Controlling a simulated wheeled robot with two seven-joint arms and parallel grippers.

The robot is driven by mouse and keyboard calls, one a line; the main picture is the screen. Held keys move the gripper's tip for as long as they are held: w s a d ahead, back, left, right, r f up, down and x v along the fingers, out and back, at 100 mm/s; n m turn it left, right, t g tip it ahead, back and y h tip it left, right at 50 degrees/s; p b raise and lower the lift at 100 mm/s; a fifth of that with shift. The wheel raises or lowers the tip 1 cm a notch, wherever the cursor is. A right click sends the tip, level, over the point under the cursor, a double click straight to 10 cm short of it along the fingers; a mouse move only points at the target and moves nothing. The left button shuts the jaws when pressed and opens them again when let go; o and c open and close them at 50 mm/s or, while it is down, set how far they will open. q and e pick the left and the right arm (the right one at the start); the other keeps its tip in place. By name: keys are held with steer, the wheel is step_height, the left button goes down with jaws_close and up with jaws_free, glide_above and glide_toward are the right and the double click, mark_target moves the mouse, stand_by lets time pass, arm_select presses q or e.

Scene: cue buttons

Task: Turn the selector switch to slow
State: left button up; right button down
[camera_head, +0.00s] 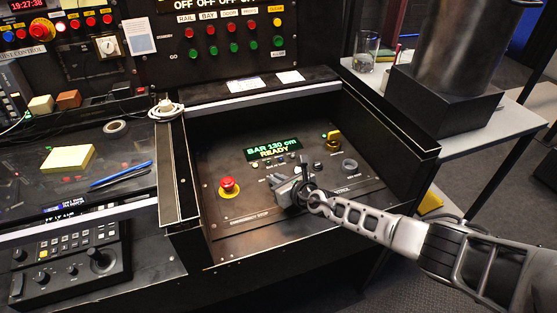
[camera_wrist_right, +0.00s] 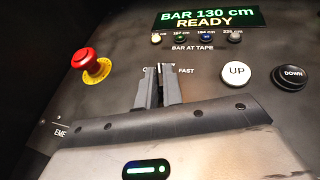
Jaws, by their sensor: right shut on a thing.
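The selector switch (camera_wrist_right: 160,72) is on the black control panel, mostly hidden between my fingers. The word FAST shows to its right in the right wrist view. The label to its left is largely covered, and I cannot tell which way the switch points. My right gripper (camera_head: 277,183) reaches down to the panel's middle. My left gripper is not in view.
A red emergency button (camera_head: 228,184) on a yellow ring lies left of my gripper. A white UP button (camera_wrist_right: 236,73) and a black DOWN button (camera_wrist_right: 289,78) lie to the right. A green display (camera_head: 272,147) reads BAR 130 cm READY.

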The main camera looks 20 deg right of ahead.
steer(key=shift+a+r+m+t+h+p, duration=0.1)
steer(key=shift+r+m+t+h+p, duration=0.1)
steer(key=shift+m+h+p, duration=0.4)
steer(key=shift+a+r+m+t+h+p, duration=0.15)
steer(key=shift+m+h+p, duration=0.25)
steer(key=shift+p, duration=0.25)
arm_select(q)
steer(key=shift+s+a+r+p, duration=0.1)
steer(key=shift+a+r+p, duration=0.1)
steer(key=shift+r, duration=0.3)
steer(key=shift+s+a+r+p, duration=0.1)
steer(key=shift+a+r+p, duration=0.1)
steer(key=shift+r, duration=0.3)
arm_select(e)
steer(key=shift+f+m+h, duration=0.15)
steer(key=shift+m+h, duration=0.35)
steer(key=shift+h, duration=0.2)
steer(key=shift+f+h, duration=0.1)
steer(key=shift+h, duration=0.2)
steer(key=c, duration=1.5)
jaws_free()
steer(key=shift+c, duration=0.2)
steer(key=shift+s, duration=0.1)
